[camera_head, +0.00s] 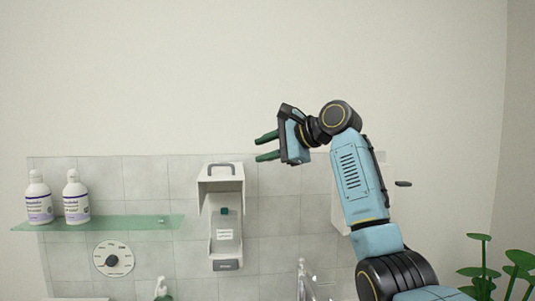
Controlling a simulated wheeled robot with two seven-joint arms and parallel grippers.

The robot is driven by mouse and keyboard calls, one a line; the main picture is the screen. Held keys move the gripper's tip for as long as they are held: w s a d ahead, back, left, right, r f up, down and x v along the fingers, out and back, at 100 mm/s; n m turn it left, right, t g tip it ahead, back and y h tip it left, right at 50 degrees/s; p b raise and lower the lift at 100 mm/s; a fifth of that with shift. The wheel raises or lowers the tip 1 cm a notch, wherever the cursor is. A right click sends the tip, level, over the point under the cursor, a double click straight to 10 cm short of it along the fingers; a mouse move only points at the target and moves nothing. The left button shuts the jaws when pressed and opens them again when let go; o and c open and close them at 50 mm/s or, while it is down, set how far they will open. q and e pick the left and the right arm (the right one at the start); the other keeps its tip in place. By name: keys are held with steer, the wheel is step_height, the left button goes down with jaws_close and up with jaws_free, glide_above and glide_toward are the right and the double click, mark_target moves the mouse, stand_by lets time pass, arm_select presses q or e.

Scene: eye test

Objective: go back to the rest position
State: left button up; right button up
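My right gripper (266,147) is raised at the middle of the head view, in front of the plain wall. Its two green fingers point left and stand apart with nothing between them. It is above and to the right of the white wall dispenser (226,170), and apart from it in the picture. My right arm comes up from the lower right and bends at the top. My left gripper is not in view.
A glass shelf (125,223) with two white pump bottles (38,203) (76,203) is at the left. Below are a round dial (114,259), a green pump bottle (162,290) and a tap (303,280). A plant (483,270) stands lower right. The upper wall is clear.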

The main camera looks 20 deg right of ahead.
steer(key=shift+s+d+r, duration=0.1)
steer(key=shift+s+r, duration=0.05)
steer(key=shift+s, duration=0.05)
stand_by(0.4)
